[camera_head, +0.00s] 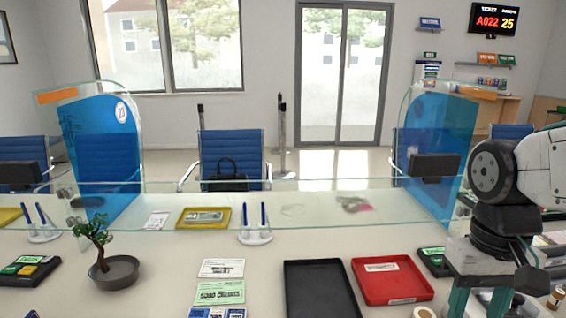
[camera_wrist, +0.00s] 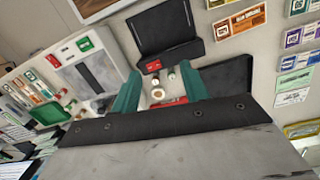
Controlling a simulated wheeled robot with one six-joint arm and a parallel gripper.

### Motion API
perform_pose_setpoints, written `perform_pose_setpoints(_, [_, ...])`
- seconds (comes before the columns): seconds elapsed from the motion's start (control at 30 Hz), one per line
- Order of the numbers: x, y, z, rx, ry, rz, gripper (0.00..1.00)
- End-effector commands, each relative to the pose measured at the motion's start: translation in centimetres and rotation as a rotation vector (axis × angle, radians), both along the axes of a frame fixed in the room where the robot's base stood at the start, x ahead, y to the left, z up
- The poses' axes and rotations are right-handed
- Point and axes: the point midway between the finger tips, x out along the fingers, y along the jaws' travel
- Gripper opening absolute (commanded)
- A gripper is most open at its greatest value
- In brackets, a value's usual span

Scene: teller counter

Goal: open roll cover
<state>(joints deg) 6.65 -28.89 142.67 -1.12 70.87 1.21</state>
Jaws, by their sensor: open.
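My gripper (camera_wrist: 160,74) shows in the wrist view with its two teal fingers apart. In the head view my gripper (camera_head: 480,302) hangs over the counter at the lower right, fingers pointing down. Small round pieces, possibly paper rolls (camera_wrist: 157,93), show between the fingers in the wrist view, with something red beside them. I cannot tell whether the fingers touch them. A dark device with a raised panel (camera_wrist: 163,27) and a red label lies beyond the fingertips. I cannot tell for certain which part is the roll cover; the gripper hides part of this area.
A black tray (camera_head: 289,267) and a red tray (camera_head: 358,274) lie left of my gripper. A glass ledge (camera_head: 300,213) and blue-tinted dividers (camera_head: 101,150) stand beyond. A potted plant (camera_head: 114,280) is at left. A white-framed device (camera_wrist: 112,56) lies left of the fingers.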

Motion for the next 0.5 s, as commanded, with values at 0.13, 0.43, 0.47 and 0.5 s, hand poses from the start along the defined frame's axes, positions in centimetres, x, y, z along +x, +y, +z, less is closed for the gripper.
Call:
perform_pose_setpoints(0.13, [-2.2,1.6,0.7,0.005,-0.095,0.07,0.45])
perform_pose_setpoints(0.43, [-3.6,2.8,2.3,0.003,-0.198,0.126,0.45])
perform_pose_setpoints(0.47, [-3.6,2.8,2.3,0.003,-0.2,0.128,0.45])
perform_pose_setpoints(0.5, [-3.6,2.9,2.3,0.004,-0.199,0.131,0.45])
